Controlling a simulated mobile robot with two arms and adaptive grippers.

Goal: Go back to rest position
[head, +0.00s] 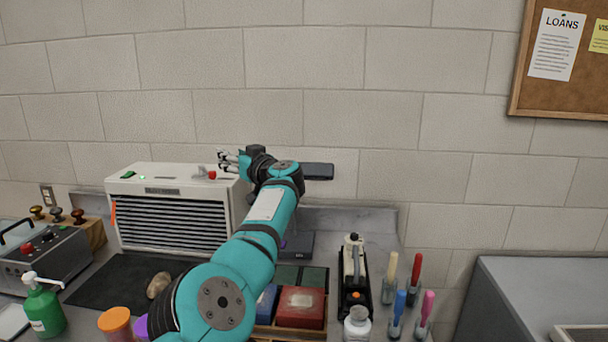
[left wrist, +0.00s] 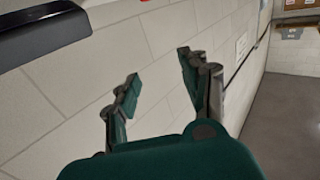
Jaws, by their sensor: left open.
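My left arm reaches up over the bench in the head view. Its left gripper (head: 227,161) is raised in front of the wall, above the right end of a white louvred unit (head: 175,177). In the left wrist view the two fingers of the left gripper (left wrist: 158,67) stand apart with nothing between them, so it is open and empty. Pale wall blocks lie behind the fingers. My right gripper is in neither view.
A dark flat object (head: 318,171) is at the wall beside my wrist. Below my arm are a green pump bottle (head: 43,308), an orange-lidded jar (head: 115,320), a red box (head: 300,307) and several coloured marker-like items (head: 413,277). A grey cabinet (head: 520,300) stands right.

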